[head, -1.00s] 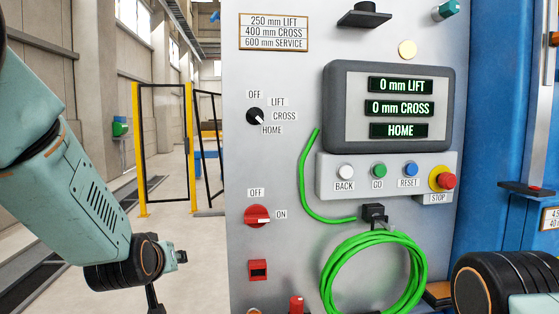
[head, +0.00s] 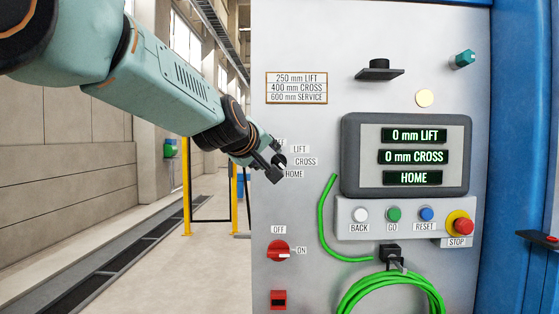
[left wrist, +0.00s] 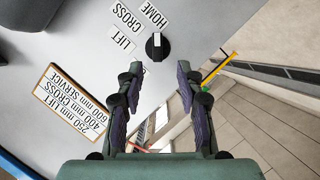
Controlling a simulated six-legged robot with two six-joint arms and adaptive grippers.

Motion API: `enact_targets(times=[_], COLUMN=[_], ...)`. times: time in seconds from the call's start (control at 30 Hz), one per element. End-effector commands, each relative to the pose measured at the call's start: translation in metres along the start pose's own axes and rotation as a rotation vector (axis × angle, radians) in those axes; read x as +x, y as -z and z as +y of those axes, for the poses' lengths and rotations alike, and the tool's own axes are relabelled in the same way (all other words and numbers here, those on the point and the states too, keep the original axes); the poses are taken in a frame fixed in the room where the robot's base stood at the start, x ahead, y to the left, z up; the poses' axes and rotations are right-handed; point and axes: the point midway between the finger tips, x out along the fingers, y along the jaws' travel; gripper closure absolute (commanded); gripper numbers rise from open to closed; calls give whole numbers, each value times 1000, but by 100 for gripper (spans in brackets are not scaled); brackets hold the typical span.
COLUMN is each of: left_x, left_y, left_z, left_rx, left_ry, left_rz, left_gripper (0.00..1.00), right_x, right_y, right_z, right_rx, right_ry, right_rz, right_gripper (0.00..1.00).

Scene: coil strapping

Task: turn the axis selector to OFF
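The axis selector (head: 282,161) is a round black knob with a white mark on the grey panel, partly covered by my left gripper in the head view. It shows whole in the left wrist view (left wrist: 157,46), its mark towards the HOME label (left wrist: 155,15). LIFT and CROSS labels sit beside it; the OFF label (head: 282,142) is partly hidden in the head view. My left gripper (head: 275,163) is at the selector. In the left wrist view its fingers (left wrist: 160,70) are spread and empty, with the knob ahead of the gap between the tips. My right gripper is out of view.
The screen (head: 413,157) reads 0 mm LIFT, 0 mm CROSS, HOME. Below it are the button box (head: 385,231) and red STOP button (head: 463,227). A red switch (head: 278,251) sits below the selector, near a green cable (head: 323,215). The panel's left edge is close to the selector.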

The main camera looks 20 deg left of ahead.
Motion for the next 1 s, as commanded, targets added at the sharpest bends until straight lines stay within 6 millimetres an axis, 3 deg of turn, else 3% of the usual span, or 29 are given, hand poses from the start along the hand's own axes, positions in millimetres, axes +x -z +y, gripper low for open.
enact_targets(times=[0.2, 0.4, 0.83, 1.0], left_x=[34, 53, 59, 59], left_y=[0, -1, -6, -6], left_z=[1, 3, 5, 5], left_rx=[3, 6, 6, 6], left_ry=[2, 0, -2, -2], left_rz=[-1, -1, -2, -2], left_gripper=[63, 63, 63, 78], right_x=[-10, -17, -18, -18], right_y=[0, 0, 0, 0], right_z=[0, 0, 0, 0], right_rx=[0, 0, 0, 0], right_ry=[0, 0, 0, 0], right_rz=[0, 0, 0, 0], right_gripper=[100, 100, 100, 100])
